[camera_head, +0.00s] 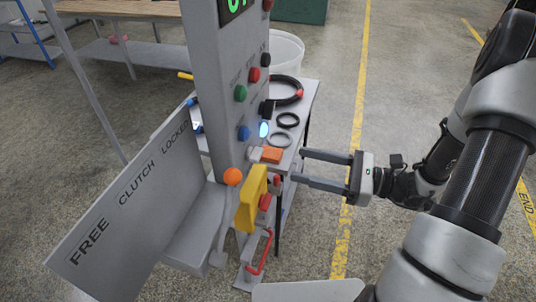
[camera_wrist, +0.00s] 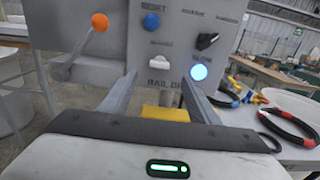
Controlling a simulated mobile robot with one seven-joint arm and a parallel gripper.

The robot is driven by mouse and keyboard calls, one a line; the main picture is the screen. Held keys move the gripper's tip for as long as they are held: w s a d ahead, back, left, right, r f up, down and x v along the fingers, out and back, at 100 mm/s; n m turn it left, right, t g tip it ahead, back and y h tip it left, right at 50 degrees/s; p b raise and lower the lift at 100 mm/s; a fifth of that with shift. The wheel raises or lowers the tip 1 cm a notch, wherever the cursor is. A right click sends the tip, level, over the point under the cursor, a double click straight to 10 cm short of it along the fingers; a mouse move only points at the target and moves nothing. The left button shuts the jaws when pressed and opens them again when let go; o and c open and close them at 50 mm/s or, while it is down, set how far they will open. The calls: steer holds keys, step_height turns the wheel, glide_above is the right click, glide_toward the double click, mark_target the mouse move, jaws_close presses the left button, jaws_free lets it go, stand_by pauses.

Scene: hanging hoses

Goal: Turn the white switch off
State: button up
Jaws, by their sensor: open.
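The white switch (camera_wrist: 159,64) sticks out of the grey panel above the lettering "RAIL" in the wrist view. In the camera_head view a small pale part on the column's side (camera_head: 255,153) appears to be the same switch. My gripper (camera_wrist: 160,82) is open and empty, with its two fingers pointing at the panel on either side of and below the switch. In the camera_head view my gripper (camera_head: 299,166) is to the right of the column, fingers apart. I cannot tell whether a finger touches anything, nor the switch's position.
Near the switch are a blue button (camera_wrist: 151,22), a black knob (camera_wrist: 207,41), a lit round lamp (camera_wrist: 199,72) and a yellow part (camera_wrist: 165,114). An orange ball lever (camera_head: 232,176) stands left. A table with black rings (camera_head: 288,120) is behind. Floor at right is clear.

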mark_target(261, 155)
steer(key=x, duration=1)
steer(key=shift+f, duration=0.1)
steer(key=shift+c, duration=0.2)
steer(key=c, duration=1)
